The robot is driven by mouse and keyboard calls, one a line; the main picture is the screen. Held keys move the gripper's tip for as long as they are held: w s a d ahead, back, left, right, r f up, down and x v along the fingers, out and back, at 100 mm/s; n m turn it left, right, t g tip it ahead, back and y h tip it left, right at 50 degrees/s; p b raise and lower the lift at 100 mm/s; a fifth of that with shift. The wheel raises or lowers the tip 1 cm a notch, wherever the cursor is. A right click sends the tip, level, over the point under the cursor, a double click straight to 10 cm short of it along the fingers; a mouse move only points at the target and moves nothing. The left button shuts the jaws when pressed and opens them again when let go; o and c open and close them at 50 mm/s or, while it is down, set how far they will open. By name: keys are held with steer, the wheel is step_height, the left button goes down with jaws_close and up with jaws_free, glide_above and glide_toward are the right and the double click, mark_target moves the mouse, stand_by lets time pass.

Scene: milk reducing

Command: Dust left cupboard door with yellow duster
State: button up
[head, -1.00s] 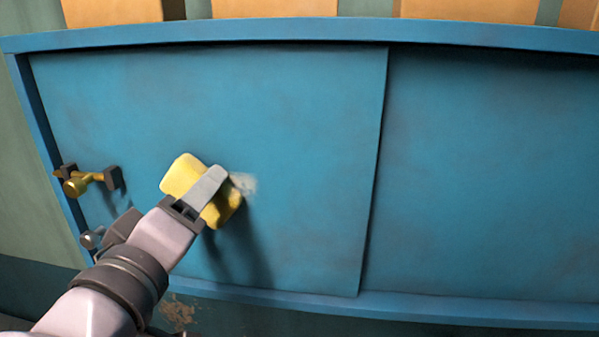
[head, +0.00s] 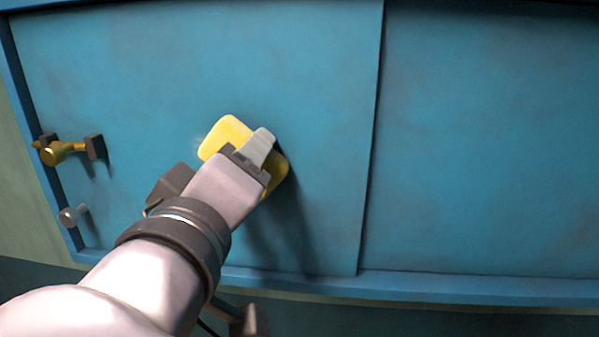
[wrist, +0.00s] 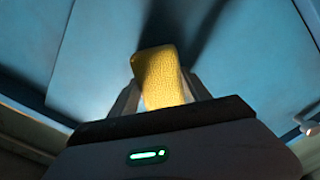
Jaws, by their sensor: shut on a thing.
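The left cupboard door (head: 310,60) is a blue panel filling the left and middle of the head view. My gripper (head: 262,160) is shut on the yellow duster (head: 226,133), a block-shaped pad, in front of the door's lower middle. In the wrist view the yellow duster (wrist: 160,78) sits between the two fingers of my gripper (wrist: 160,95). A small pale smudge shows on the door just left of the duster. The rest of that mark is hidden behind the duster and gripper. I cannot tell whether the duster touches the door.
A brass latch with dark brackets (head: 60,151) sticks out at the door's left edge. A small grey knob (head: 68,216) is below it. The right blue panel (head: 480,140) is bare. A blue ledge (head: 450,286) runs along the bottom.

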steer(key=shift+a+b, duration=0.55)
steer(key=shift+a, duration=3.3)
steer(key=shift+s+a, duration=0.1)
steer(key=shift+s, duration=2.55)
steer(key=shift+s, duration=0.1)
